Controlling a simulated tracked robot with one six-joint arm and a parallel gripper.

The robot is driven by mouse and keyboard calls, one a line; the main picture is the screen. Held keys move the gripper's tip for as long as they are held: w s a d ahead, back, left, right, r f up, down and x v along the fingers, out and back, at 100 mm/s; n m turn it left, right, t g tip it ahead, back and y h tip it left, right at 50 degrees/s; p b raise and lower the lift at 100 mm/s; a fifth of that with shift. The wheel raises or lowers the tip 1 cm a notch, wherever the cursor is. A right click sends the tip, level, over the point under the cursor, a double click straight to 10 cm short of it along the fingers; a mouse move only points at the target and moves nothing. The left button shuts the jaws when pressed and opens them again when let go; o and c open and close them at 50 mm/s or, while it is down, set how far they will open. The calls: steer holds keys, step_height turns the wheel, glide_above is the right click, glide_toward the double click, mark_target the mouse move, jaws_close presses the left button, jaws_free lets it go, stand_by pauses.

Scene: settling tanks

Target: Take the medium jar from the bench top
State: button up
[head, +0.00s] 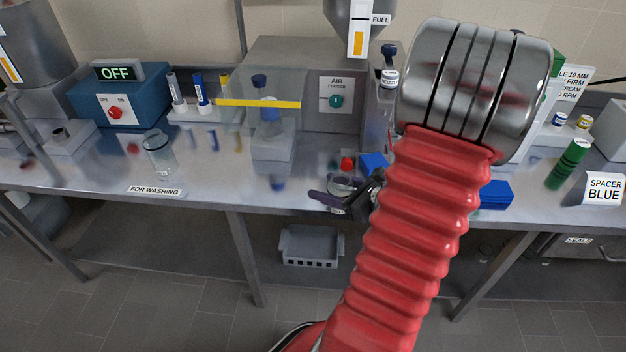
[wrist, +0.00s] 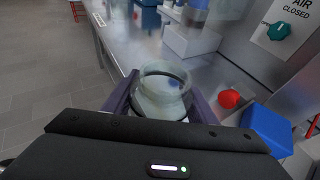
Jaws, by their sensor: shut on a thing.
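A clear open glass jar (wrist: 163,88) sits between the two dark purple fingers of my gripper (wrist: 160,98) in the wrist view. The fingers touch it on both sides, so my gripper is shut on it. In the head view the jar (head: 341,184) shows near the front edge of the bench top (head: 215,180), with my gripper (head: 332,196) around it. Its lower part is hidden by the gripper. I cannot tell whether its base touches the bench.
A red cap (head: 347,163) and a blue block (head: 374,162) are close behind the jar. A taller glass vessel (head: 160,154) stands behind the FOR WASHING label (head: 155,191). A hood with a yellow bar (head: 258,103) is behind. A grey basket (head: 311,246) is below the bench.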

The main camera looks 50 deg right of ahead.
mark_target(339, 194)
steer(key=shift+s+d, duration=0.1)
steer(key=shift+s, duration=1.65)
steer(key=shift+w, duration=0.1)
